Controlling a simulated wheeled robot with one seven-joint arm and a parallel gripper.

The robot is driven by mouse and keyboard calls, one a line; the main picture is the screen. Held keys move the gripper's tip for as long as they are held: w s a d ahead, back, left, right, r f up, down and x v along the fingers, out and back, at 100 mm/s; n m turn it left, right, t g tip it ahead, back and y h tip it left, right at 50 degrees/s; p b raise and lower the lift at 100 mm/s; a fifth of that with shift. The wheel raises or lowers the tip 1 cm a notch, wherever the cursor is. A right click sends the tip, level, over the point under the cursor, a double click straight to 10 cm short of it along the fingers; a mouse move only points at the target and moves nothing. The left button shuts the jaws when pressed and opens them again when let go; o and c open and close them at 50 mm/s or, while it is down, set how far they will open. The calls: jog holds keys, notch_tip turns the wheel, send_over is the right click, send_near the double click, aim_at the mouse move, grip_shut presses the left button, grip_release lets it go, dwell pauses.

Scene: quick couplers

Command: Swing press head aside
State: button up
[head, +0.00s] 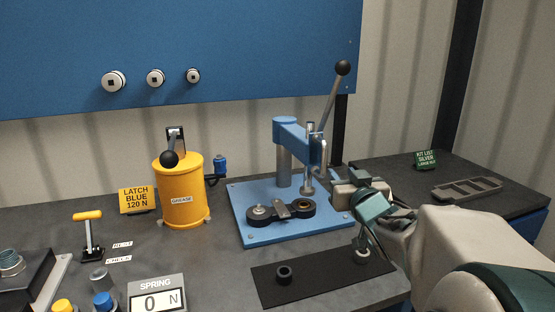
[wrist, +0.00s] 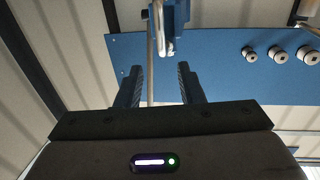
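The press stands on a blue base plate (head: 240,222), with a grey column and a blue swing head (head: 298,138) reaching to the right. A grey lever (head: 331,98) with a black ball rises from the head, and a silver ram hangs below it. My gripper (head: 334,184) is to the right of the ram, a little below the head. In the wrist view my gripper (wrist: 161,72) has its two fingers apart with nothing held between them. The blue press head (wrist: 183,15) shows beyond the fingertips there. Contact cannot be told.
A black two-cup fixture (head: 281,211) lies on the base plate. A yellow grease pot (head: 180,190) stands left of the press. A black mat (head: 305,290) with small rings lies in front. A grey tray (head: 467,189) is on the right bench.

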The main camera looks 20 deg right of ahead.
aim_at(326, 155)
jog(key=w, duration=0.4)
jog(key=w+d, duration=0.1)
jog(key=w, duration=0.8)
jog(key=shift+w+d+p, duration=0.2)
jog(key=shift+w+p, duration=0.15)
jog(key=shift+c, duration=0.2)
jog(key=shift+r, duration=0.1)
grip_shut()
